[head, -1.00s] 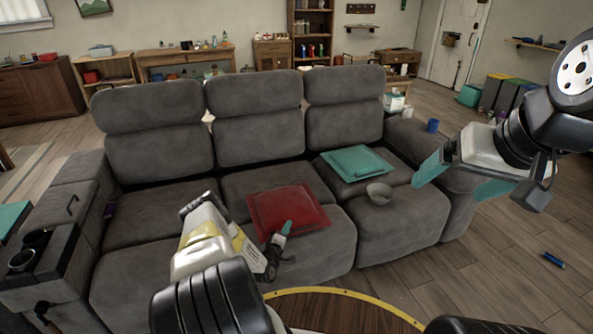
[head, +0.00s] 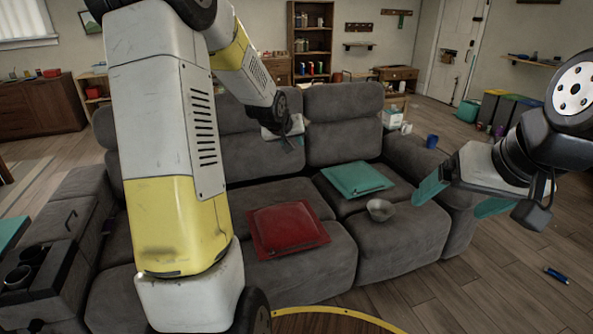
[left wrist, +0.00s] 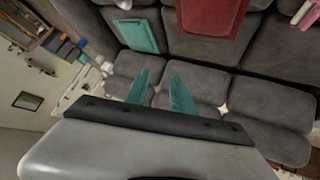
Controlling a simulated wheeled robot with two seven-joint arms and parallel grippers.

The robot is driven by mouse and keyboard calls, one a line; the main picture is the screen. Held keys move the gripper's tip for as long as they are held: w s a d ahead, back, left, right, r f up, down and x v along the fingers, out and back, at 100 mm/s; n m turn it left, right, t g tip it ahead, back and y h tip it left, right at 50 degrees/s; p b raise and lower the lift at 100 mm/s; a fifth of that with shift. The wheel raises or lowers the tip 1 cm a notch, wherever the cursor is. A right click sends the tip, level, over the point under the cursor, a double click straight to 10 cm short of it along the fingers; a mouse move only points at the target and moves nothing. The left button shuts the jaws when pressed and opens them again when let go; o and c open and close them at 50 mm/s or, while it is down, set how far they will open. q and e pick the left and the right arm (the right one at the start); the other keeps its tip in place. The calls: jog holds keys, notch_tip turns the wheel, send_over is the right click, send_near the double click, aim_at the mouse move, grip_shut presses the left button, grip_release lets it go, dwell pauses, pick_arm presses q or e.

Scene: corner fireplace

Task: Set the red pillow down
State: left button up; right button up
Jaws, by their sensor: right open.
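The red pillow (head: 287,230) lies flat on the middle seat of the grey sofa (head: 313,275). It also shows at the top of the left wrist view (left wrist: 210,14). My left gripper (head: 292,136) is raised in front of the sofa's backrests, apart from the pillow. In the left wrist view its two teal fingers (left wrist: 157,92) stand apart with nothing between them. My right gripper (head: 455,199) is open and empty at the right, beyond the sofa's right seat.
A blue cup (head: 432,141) stands on the right armrest. A round table edge (head: 340,313) is in front. A blue object (head: 556,275) lies on the floor at right.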

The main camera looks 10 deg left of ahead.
pick_arm(q)
jog(key=s+d+r+m+g, duration=0.1)
jog(key=s+d+r, duration=0.1)
jog(key=s+r, duration=0.5)
jog(key=s+d+r+m+g, duration=0.1)
jog(key=s+d+r, duration=0.1)
jog(key=s, duration=1)
jog(key=s+d+m+g+h, duration=0.1)
jog(key=s+d, duration=0.2)
jog(key=s, duration=1.2)
jog(key=shift+s+d+m+h, duration=0.15)
jog(key=shift+s+m+h, duration=0.15)
jog(key=shift+m, duration=0.1)
jog(key=shift+r, duration=0.1)
